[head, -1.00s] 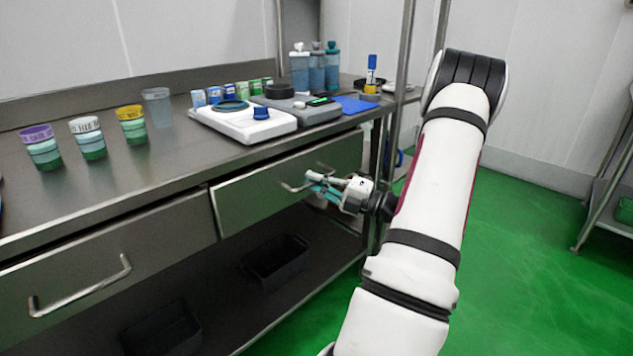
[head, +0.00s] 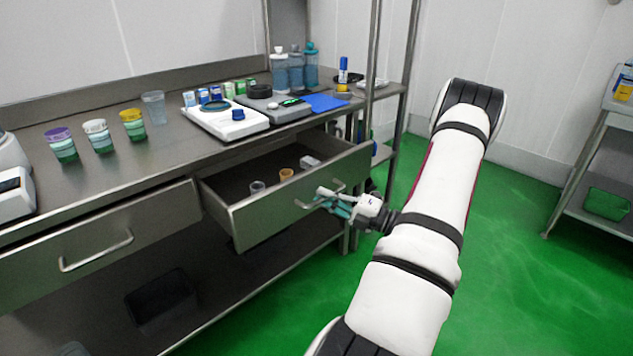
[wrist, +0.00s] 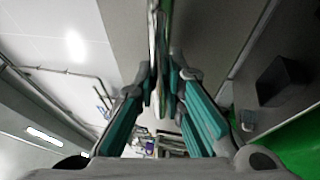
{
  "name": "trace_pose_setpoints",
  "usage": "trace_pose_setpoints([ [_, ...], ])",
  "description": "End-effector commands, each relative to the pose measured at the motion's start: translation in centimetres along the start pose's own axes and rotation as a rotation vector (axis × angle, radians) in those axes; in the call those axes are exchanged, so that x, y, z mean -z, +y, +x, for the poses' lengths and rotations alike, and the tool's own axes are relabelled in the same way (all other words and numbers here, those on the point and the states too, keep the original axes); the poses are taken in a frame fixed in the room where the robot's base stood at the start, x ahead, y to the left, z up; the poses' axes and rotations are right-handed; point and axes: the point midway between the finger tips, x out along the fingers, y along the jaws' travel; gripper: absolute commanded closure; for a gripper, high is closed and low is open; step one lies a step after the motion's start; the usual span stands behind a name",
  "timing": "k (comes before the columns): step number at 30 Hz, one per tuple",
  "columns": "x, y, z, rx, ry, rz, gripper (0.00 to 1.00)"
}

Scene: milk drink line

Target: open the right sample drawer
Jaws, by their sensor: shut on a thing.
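The right sample drawer (head: 272,218) is pulled well out of the steel bench in the head view. Inside it are a clear cup (head: 257,187), an orange-tan cup (head: 286,174) and a pale item (head: 310,162). My gripper (head: 325,201) is at the drawer's front, shut on the bar handle (head: 306,205). Its fingers hide part of the handle. In the wrist view my gripper (wrist: 160,98) has its teal fingers close together around the handle, with the drawer front beyond.
The left drawer (head: 120,235) is closed, with its own handle. Scales (head: 222,120), bottles (head: 295,70) and lidded sample cups (head: 98,137) stand on the bench top. A dark bin (head: 160,295) sits on the lower shelf.

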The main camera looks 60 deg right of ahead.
Motion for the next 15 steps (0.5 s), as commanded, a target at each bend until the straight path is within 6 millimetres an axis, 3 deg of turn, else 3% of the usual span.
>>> trace_pose_setpoints([
  [6,1.4,0.8,-3.5,0.002,-0.002,0.005,1.00],
  [15,2.2,1.0,-5.3,0.002,-0.001,0.002,1.00],
])
